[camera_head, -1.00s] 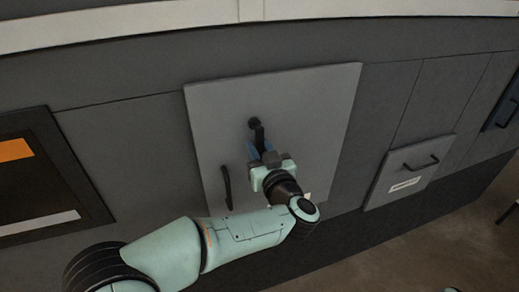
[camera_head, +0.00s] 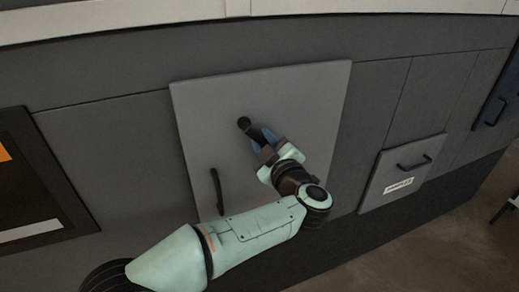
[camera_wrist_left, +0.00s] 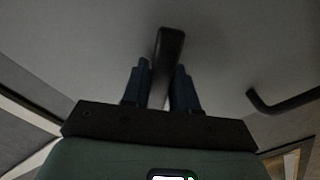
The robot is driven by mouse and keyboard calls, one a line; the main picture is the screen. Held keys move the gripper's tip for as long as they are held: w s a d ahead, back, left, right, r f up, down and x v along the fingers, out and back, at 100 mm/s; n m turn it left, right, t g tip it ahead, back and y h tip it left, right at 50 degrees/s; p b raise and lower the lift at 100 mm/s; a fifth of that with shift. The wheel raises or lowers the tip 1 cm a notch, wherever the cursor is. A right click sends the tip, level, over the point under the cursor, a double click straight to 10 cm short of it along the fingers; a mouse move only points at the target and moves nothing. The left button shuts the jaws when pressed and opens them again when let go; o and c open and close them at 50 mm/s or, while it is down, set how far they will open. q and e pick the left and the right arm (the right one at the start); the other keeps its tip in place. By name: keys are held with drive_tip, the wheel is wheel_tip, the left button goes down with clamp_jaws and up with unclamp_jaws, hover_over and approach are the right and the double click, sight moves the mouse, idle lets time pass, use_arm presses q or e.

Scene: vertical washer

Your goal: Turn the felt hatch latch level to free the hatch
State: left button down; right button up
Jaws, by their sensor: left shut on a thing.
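The hatch (camera_head: 205,105) is a large grey panel on the dark wall in the head view. Its latch (camera_head: 245,124) is a black lever on a round pivot in the upper middle, tilted down to the right. My left gripper (camera_head: 263,139) is shut on the lever's lower part. In the left wrist view, the latch (camera_wrist_left: 168,50) stands between the two dark blue fingers of my left gripper (camera_wrist_left: 160,85). The lever's end is partly hidden by the gripper. My right gripper is not in view.
A black handle (camera_head: 217,191) stands upright on the hatch, left of my gripper. It also shows in the left wrist view (camera_wrist_left: 285,104). A smaller labelled panel (camera_head: 375,190) with a handle is to the right. A dark framed panel (camera_head: 45,185) is at left.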

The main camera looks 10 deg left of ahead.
sight(265, 118)
use_arm(q)
drive_tip(key=n, duration=0.2)
drive_tip(key=r+n+b, duration=0.1)
drive_tip(key=d+r+n, duration=0.1)
drive_tip(key=n, duration=0.1)
drive_tip(key=shift+w+d+n, duration=0.1)
drive_tip(key=shift+w+n, duration=0.2)
drive_tip(key=shift+w, duration=0.1)
drive_tip(key=shift+w+d+r+n+b, duration=0.1)
drive_tip(key=shift+r+n+b, duration=0.35)
drive_tip(key=shift+n, duration=0.55)
drive_tip(key=shift+r+n+b, duration=0.25)
drive_tip(key=shift+r+n, duration=0.25)
drive_tip(key=shift+n, duration=0.5)
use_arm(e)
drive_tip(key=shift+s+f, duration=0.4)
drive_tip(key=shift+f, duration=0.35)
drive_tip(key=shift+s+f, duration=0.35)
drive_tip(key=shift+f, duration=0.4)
use_arm(q)
drive_tip(key=shift+r, duration=0.1)
drive_tip(key=c, duration=1)
unclamp_jaws()
drive_tip(key=shift+o, duration=0.2)
drive_tip(key=shift+d, duration=0.1)
